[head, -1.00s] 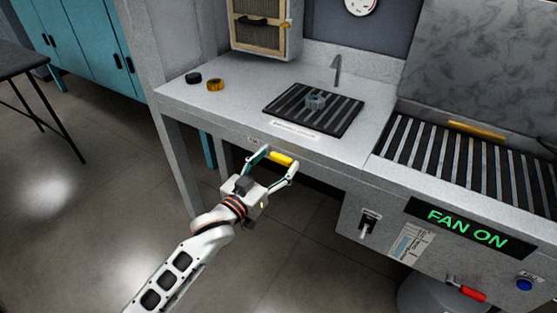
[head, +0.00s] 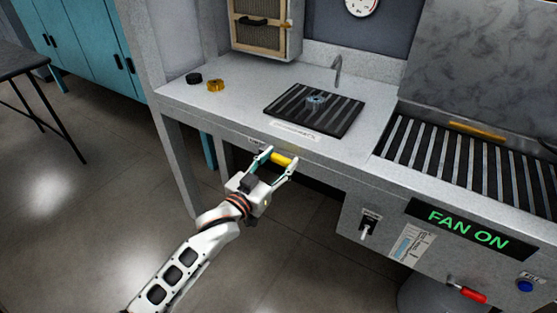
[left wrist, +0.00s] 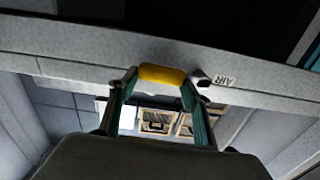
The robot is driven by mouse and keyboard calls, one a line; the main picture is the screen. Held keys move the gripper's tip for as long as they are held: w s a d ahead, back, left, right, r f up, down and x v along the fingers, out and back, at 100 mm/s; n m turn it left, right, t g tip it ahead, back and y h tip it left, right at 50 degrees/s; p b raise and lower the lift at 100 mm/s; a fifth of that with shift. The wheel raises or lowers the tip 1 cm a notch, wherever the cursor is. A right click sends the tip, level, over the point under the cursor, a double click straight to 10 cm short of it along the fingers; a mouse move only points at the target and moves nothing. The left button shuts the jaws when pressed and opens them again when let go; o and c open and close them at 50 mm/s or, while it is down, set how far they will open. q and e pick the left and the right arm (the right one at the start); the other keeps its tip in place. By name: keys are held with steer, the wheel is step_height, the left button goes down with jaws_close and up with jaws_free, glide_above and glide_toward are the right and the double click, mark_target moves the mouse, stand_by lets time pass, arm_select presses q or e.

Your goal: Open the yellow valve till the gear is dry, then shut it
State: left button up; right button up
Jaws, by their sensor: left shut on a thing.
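The yellow valve handle (head: 282,160) is on the bench's front edge, and it also shows in the left wrist view (left wrist: 162,75) beside an "AIR" label. My left gripper (head: 279,162) is shut on the valve handle, with one finger on each end of it. A grey-blue gear (head: 316,100) sits on the black slatted grate (head: 342,119), under a thin bent nozzle (head: 338,70). I cannot tell from the picture whether the gear is wet. My right gripper is not in view.
A black ring (head: 194,78) and a brass-coloured gear (head: 216,86) lie at the back left of the bench. To the right are a toggle switch (head: 366,226), a "FAN ON" sign (head: 467,228), a red handle (head: 468,293) and a blue button (head: 525,286). The floor at left is open.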

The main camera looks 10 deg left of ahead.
arm_select(q)
steer(key=m, duration=0.1)
steer(key=f+m, duration=0.1)
steer(key=shift+f+m+p, duration=0.25)
steer(key=shift+m+p, duration=0.05)
steer(key=shift+p, duration=0.05)
steer(key=w+a+f+m+b, duration=0.1)
steer(key=a+f+m, duration=0.3)
steer(key=m, duration=0.9)
steer(key=shift+w+a+f+m, duration=0.15)
steer(key=shift+w+f+m, duration=0.15)
steer(key=shift+f, duration=0.65)
steer(key=o, duration=1.6)
steer(key=shift+a, duration=0.1)
